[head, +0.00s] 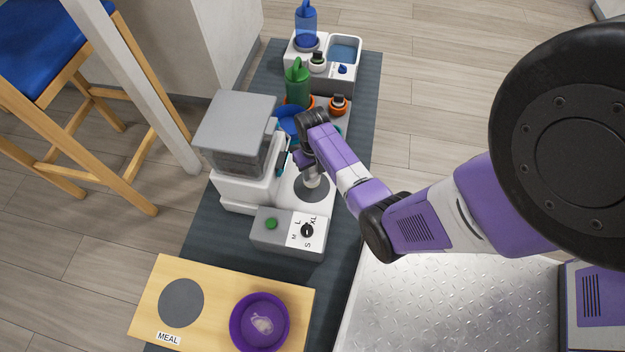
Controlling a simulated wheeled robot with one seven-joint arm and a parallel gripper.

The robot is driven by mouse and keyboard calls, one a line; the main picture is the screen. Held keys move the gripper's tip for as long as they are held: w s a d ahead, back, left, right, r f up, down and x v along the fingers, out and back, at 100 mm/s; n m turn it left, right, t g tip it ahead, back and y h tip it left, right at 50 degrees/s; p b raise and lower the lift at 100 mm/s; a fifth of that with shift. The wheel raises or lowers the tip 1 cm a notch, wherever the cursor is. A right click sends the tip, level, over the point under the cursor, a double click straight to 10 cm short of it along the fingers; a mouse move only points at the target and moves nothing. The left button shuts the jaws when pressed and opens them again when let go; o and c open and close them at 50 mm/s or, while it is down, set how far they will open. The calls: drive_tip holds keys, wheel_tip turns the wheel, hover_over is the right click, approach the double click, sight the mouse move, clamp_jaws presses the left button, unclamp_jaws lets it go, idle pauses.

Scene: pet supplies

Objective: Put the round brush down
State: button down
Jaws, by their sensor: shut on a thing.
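My gripper (301,160) is at the end of my purple and white arm, beside the white dispenser with the grey hopper and above its grey disc. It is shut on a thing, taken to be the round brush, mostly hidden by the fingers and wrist. I cannot make out its shape or whether it touches anything below. A small orange round piece with a dark top (338,104) stands on the far side of the gripper. A similar white and dark piece (318,62) stands farther back.
The dispenser (236,140) stands close on the left, with a grey control box (272,228) in front. A green bottle (298,85), a blue bowl (292,121) and a blue bottle (306,25) stand behind. A wooden board (215,290) with a purple bowl (260,346) lies in front.

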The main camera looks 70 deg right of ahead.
sight(313, 178)
drive_tip(key=shift+f+b, duration=1.15)
drive_tip(key=shift+f, duration=0.95)
drive_tip(key=shift+f, duration=0.2)
drive_tip(key=c, duration=0.9)
unclamp_jaws()
drive_tip(key=shift+r, duration=0.1)
